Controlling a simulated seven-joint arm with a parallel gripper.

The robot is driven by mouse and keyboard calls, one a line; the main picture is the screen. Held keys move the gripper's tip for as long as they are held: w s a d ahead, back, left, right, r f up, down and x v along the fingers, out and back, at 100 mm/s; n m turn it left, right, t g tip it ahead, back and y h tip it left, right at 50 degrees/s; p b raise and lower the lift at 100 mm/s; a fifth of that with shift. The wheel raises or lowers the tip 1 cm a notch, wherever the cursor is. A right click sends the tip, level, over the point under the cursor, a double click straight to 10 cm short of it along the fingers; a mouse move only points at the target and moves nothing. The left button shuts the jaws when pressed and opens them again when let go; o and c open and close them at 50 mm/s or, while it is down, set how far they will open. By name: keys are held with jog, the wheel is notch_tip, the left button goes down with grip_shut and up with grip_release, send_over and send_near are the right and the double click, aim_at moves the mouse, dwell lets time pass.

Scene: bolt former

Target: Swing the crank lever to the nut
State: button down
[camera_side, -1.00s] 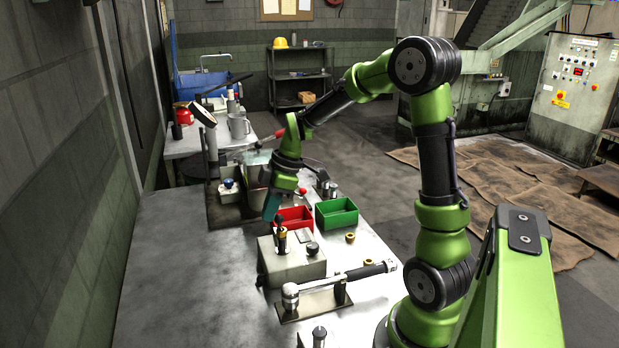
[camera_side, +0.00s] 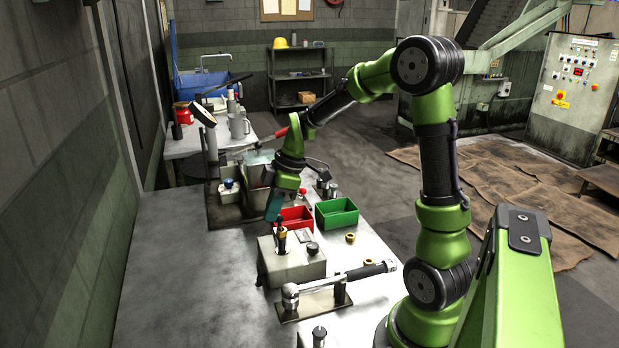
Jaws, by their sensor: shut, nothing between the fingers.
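A lever with a black grip (camera_side: 368,270) lies level on a flat base plate in the foreground. Its silver round end (camera_side: 290,290) is at the left of the plate. I cannot tell for sure that this is the crank lever. Two small brass nut-like pieces stand to its upper right, one (camera_side: 350,238) on the bench near the green bin. My gripper (camera_side: 273,217) points down, shut and empty, just above and left of a dark upright post with a brass collar (camera_side: 282,240) on a grey block. Whether the fingertips touch the post cannot be told.
The grey block (camera_side: 290,265) also carries a dark knob. A red bin (camera_side: 296,217) and a green bin (camera_side: 337,213) stand behind it. A machine with a blue knob (camera_side: 228,184) stands farther back. The bench (camera_side: 180,270) to the left is bare.

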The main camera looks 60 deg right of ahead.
jog(key=w+a+r, duration=0.1)
jog(key=w+a, duration=0.2)
jog(key=v, duration=1)
jog(key=shift+s+d, duration=0.15)
jog(key=shift+d, duration=0.15)
jog(key=shift+r, duration=0.1)
jog(key=s+a+m+t, duration=0.4)
jog(key=s+a+m, duration=0.8)
jog(key=s+a, duration=0.1)
jog(key=shift+s+a+h, duration=0.3)
jog(key=shift+a, duration=0.2)
